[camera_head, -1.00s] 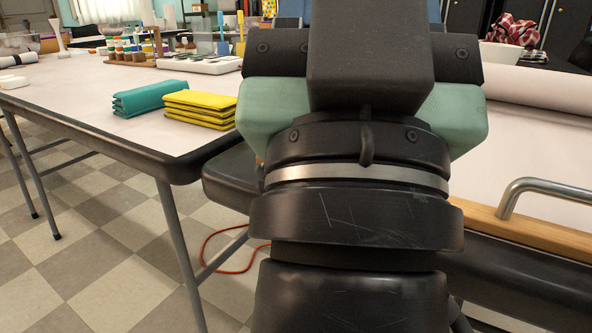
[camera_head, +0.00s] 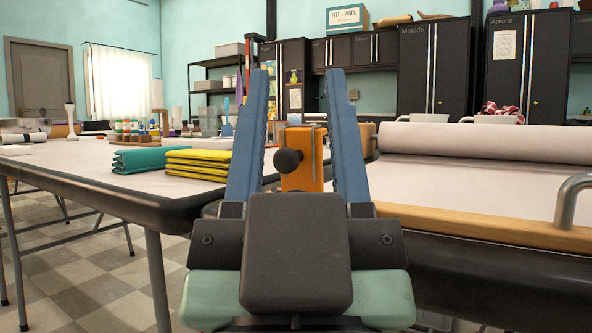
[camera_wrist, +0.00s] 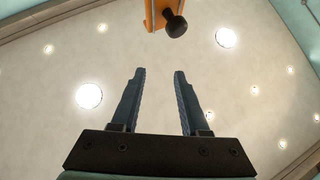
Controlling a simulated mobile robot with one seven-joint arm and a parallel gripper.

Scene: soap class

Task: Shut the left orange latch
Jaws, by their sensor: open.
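An orange latch (camera_head: 302,178) with a dark round knob (camera_head: 288,161) shows between my fingers in the head view. In the wrist view the orange latch (camera_wrist: 157,14) is at the top edge, beyond the fingertips, with its dark knob (camera_wrist: 175,25) hanging from it. My gripper (camera_head: 298,78) has two blue fingers spread apart with nothing between them in the wrist view (camera_wrist: 160,74). The fingers appear apart from the latch. My gripper hides the latch's lower part in the head view, and only this one orange latch is clearly seen.
At right is a black-framed table with a wooden edge (camera_head: 480,229), a metal handle (camera_head: 570,200) and a pale roll (camera_head: 480,142). At left, a table holds teal cloth (camera_head: 150,160) and yellow cloth (camera_head: 198,164). Dark cabinets (camera_head: 437,75) stand behind.

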